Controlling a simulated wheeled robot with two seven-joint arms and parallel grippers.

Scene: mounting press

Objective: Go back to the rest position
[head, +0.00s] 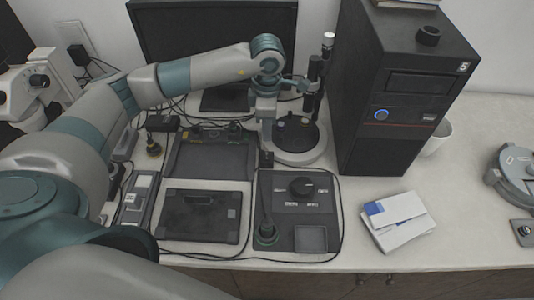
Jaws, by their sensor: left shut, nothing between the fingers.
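My left arm reaches in from the left and bends down at its wrist. My left gripper (267,158) points down, shut and empty, above the far edge of the black control box (315,215), just left of the round stand (310,156). I cannot tell whether its fingertips touch anything. My right gripper is not in view.
A black computer tower (383,150) stands right of the stand, with a monitor (165,22) behind my arm. Flat dark devices and cables crowd the left. White boxes (396,218) lie front right. A grey round device (517,170) is at the right edge. Clear counter lies between them.

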